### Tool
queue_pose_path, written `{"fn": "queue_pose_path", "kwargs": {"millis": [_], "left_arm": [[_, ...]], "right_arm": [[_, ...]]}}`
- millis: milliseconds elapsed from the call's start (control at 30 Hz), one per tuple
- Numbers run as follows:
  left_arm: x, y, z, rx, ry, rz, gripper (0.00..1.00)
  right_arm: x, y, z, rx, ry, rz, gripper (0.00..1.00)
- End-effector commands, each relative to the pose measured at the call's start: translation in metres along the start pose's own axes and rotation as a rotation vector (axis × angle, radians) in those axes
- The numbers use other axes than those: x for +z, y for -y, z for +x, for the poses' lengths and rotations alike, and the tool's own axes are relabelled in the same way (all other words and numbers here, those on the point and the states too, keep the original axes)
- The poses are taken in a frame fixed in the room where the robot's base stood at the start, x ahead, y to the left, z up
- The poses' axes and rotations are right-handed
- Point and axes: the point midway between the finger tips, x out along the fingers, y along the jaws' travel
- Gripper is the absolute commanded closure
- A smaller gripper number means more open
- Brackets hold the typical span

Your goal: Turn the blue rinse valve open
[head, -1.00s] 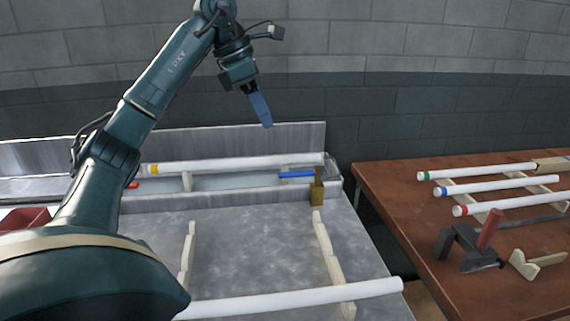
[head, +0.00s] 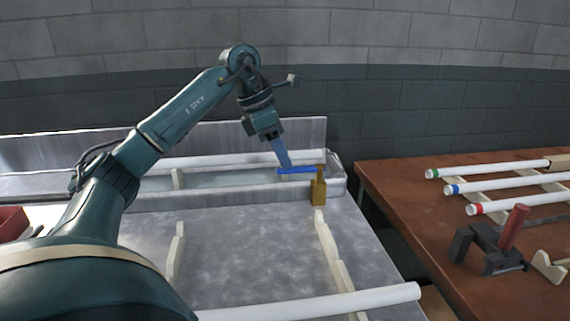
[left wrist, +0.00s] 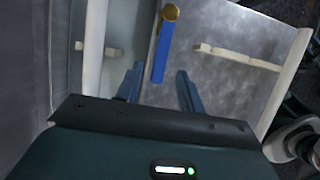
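The rinse valve has a brass body (head: 319,191) at the right end of the trough's front edge, and its blue lever (head: 297,170) points left, lying roughly along the trough. My left gripper (head: 285,165) points down at the lever, its fingertips close behind or above it. In the left wrist view the blue lever (left wrist: 160,58) runs between the two spread fingers (left wrist: 158,88), with the brass part (left wrist: 169,12) beyond. The fingers are open with a gap on each side of the lever; I cannot tell whether they touch it. My right gripper is not in view.
A white glass tube (head: 245,161) lies along the trough (head: 232,197). Another tube (head: 320,303) rests across wooden supports on the front bench. The brown table (head: 400,185) at right holds several colour-banded tubes and a dark clamp with a red handle (head: 514,227).

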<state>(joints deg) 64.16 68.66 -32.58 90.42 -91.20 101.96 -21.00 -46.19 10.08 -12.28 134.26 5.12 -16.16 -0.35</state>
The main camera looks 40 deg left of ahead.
Motion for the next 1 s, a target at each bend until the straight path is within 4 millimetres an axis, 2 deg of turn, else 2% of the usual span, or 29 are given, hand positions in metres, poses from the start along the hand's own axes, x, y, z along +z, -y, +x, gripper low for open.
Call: {"fn": "queue_pose_path", "kwargs": {"millis": [33,200,500,1000], "left_arm": [[-0.001,0.0,0.008,-0.001,-0.002,0.0,0.62],[0.0,0.0,0.02,-0.001,-0.002,0.001,0.62],[0.0,0.0,0.022,0.0,0.0,0.001,0.62],[0.0,0.0,0.021,0.0,0.0,0.001,1.0]], "right_arm": [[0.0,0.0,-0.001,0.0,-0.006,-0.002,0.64],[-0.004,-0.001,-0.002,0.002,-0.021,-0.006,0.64],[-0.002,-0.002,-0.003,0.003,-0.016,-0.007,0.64],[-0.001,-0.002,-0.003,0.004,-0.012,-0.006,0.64]]}}
